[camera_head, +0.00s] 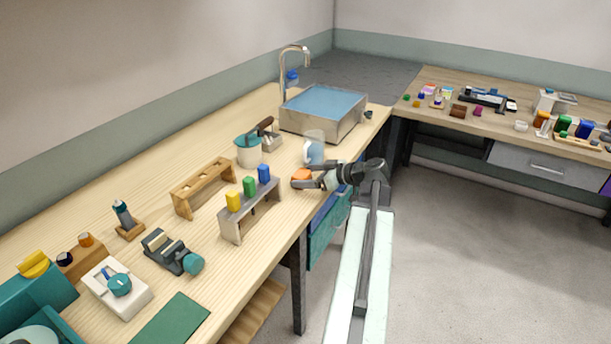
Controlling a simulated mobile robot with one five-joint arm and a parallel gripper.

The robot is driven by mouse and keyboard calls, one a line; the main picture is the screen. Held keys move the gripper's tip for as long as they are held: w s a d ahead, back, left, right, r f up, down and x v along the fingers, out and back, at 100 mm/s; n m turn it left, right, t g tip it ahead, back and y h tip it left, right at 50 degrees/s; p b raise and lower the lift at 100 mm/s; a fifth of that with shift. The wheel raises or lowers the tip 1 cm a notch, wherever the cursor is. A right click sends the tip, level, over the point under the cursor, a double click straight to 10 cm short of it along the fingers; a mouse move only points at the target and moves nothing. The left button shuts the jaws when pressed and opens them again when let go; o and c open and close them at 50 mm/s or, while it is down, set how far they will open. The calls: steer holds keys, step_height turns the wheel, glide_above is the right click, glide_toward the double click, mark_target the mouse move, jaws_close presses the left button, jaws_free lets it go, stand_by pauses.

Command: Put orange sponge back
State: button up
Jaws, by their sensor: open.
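The orange sponge (301,175) lies on the wooden bench near its front edge, left of my arm. My gripper (303,182) is open, with its jaws at the sponge. One finger shows along the sponge's front side. I cannot tell whether either finger touches it. A sink (325,122) with a blue basin stands farther back on the bench.
A clear jug (314,148) stands just behind my gripper. A metal rack (249,212) with yellow, green and blue pieces is close on the left. A white pot (248,152) and a wooden rack (203,186) stand farther left. The floor at right is clear.

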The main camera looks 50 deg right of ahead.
steer(key=p+v, duration=0.3)
steer(key=v, duration=0.8)
steer(key=shift+p, duration=0.4)
steer(key=shift+s+r, duration=0.15)
